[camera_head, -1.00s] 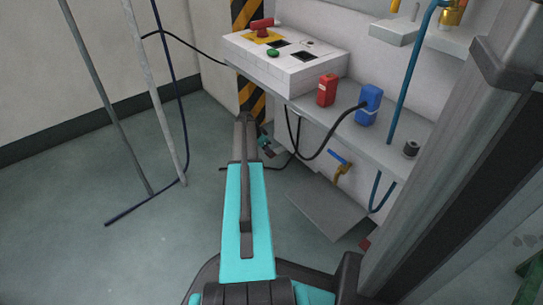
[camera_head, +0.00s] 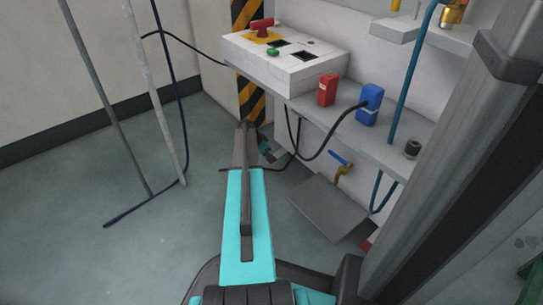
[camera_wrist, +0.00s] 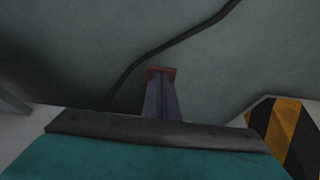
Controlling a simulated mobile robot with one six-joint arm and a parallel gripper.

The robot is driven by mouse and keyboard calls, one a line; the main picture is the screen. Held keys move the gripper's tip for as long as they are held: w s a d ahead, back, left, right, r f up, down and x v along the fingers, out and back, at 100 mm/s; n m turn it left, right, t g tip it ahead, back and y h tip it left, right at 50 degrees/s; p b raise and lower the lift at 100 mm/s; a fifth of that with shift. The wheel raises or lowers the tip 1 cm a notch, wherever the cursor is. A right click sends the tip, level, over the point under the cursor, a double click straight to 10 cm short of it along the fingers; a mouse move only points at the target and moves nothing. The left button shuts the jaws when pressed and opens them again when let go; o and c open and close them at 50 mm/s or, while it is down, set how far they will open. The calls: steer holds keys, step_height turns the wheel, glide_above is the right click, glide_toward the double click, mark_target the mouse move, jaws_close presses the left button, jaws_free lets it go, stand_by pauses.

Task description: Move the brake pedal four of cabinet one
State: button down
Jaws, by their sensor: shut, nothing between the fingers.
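My gripper (camera_wrist: 161,78) shows in the wrist view as narrow purple-grey fingers with red tips, shut and empty above the grey-green floor. In the head view my arm reaches forward and down beside the cabinet (camera_head: 395,65); the gripper itself is mostly hidden there near the foot of the striped post. I cannot pick out brake pedal four for sure. A small red piece (camera_head: 367,245) low by the cabinet is mostly covered by the grey column, and I cannot tell what it is. Nothing in the wrist view touches the fingers.
A white control box (camera_head: 285,62), a red block (camera_head: 327,90) and a blue block (camera_head: 370,104) stand on the shelf. Below are a blue-handled valve (camera_head: 342,165) and a tilted grey plate (camera_head: 328,208). A black cable (camera_wrist: 165,48) crosses below the gripper. Floor at left is mostly clear.

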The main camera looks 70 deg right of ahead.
steer(key=shift+f, duration=0.7)
steer(key=shift+a+r, duration=0.1)
steer(key=shift+w+a+r+p, duration=0.25)
steer(key=shift+w+a, duration=0.2)
steer(key=shift+a, duration=0.15)
steer(key=shift+w+a+r+p, duration=0.2)
steer(key=shift+w+a, duration=0.2)
steer(key=shift+a, duration=0.15)
steer(key=shift+r, duration=0.1)
steer(key=p+v, duration=0.6)
steer(key=v, duration=0.7)
steer(key=shift+a+r, duration=0.2)
steer(key=shift+r, duration=0.1)
steer(key=shift+w, duration=0.1)
